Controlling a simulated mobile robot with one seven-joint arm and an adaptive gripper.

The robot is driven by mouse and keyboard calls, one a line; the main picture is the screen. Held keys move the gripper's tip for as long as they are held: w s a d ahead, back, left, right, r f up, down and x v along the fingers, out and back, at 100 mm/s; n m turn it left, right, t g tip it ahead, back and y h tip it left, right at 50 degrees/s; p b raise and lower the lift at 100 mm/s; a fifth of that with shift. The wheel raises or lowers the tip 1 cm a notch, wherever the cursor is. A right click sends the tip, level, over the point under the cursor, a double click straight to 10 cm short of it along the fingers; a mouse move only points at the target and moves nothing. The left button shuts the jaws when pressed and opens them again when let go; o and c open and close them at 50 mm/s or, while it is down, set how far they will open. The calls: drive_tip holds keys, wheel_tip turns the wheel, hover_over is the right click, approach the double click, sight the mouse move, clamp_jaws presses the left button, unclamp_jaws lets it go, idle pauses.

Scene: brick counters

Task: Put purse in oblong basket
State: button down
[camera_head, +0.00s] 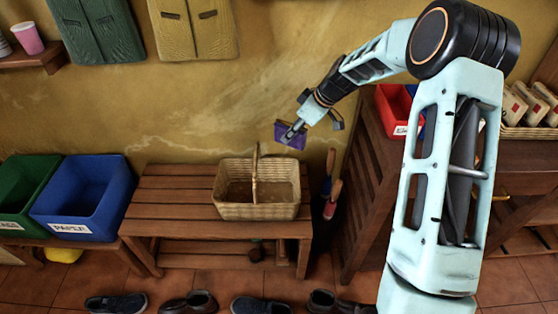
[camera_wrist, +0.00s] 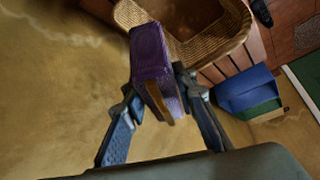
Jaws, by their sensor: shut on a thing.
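The purse is a small purple piece (camera_head: 289,134) held in my gripper (camera_head: 298,125), above and behind the right part of the basket. In the wrist view the purple purse (camera_wrist: 151,55) with a brownish edge sits between the fingers of my gripper (camera_wrist: 157,95). The oblong wicker basket (camera_head: 262,211) stands on a slatted wooden bench and has a tall arched handle. The basket also shows at the top of the wrist view (camera_wrist: 222,47), just beyond the purse. The purse is apart from the basket in the head view.
The wooden bench (camera_head: 165,213) has bare slats left of the basket. A blue bin (camera_head: 85,204) and a green bin (camera_head: 22,190) stand further left. Shoes (camera_head: 117,304) line the floor. The wall is close behind.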

drive_tip(key=w+a+f+n+g+b, duration=0.1)
drive_tip(key=a+f+n+b, duration=0.1)
drive_tip(key=f+b, duration=0.3)
drive_tip(key=w+a+f+n+g+b, duration=0.1)
drive_tip(key=f+b, duration=0.4)
drive_tip(key=f, duration=0.9)
drive_tip(key=shift+w+a+n+y, duration=0.4)
drive_tip(key=shift+w+n, duration=0.15)
drive_tip(key=shift+n, duration=0.25)
drive_tip(key=c, duration=1.5)
unclamp_jaws()
drive_tip(key=shift+f, duration=0.1)
drive_tip(key=shift+d, duration=0.1)
drive_tip(key=w+v, duration=0.1)
drive_tip(key=v, duration=1.1)
drive_tip(key=shift+s, duration=0.35)
